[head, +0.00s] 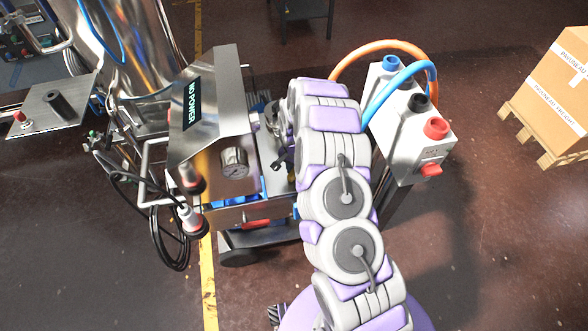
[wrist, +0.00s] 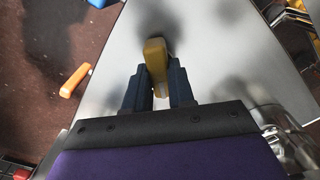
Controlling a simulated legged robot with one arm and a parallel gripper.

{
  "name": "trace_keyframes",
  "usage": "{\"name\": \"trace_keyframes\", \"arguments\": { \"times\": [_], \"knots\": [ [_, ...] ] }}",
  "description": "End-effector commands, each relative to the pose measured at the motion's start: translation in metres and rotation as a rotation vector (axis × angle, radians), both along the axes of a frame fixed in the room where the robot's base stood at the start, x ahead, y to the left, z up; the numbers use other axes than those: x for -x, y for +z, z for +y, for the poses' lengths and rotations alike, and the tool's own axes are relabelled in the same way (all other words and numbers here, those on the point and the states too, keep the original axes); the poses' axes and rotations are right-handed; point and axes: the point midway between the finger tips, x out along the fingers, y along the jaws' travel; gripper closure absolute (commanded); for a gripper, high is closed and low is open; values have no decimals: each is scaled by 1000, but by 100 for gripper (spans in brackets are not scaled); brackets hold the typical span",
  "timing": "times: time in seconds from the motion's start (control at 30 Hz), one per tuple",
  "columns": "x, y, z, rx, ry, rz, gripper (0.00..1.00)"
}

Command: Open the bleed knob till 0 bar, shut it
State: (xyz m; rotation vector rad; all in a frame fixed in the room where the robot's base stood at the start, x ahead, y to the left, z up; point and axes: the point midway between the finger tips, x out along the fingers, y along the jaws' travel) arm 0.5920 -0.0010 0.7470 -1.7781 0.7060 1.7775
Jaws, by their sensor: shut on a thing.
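In the wrist view, my gripper (wrist: 157,76) has its two dark fingers on either side of a yellow knob (wrist: 155,54). It is shut on this knob, which appears to be the bleed knob. The knob stands at a smooth grey metal surface. In the head view my arm hides most of the gripper and the knob. The round pressure gauge (head: 234,163) sits on the front of the steel machine (head: 216,110), left of my arm. Its needle is too small to read.
A grey control box (head: 401,135) with a red switch and orange and blue cables stands right of my arm. Black cables (head: 172,238) hang at the machine's left. A boxed pallet (head: 555,95) stands far right. An orange handle (wrist: 75,80) shows left in the wrist view.

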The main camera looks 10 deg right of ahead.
Motion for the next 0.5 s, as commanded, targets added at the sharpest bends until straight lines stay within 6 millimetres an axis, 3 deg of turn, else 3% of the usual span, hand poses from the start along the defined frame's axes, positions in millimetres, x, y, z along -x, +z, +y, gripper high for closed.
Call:
{"name": "trace_keyframes", "arguments": {
  "times": [0.1, 0.5],
  "knots": [
    [1, -1, 0, -1, -1, 4, 100],
    [3, 0, 1, -1, 46, 7, 100]
  ]
}}
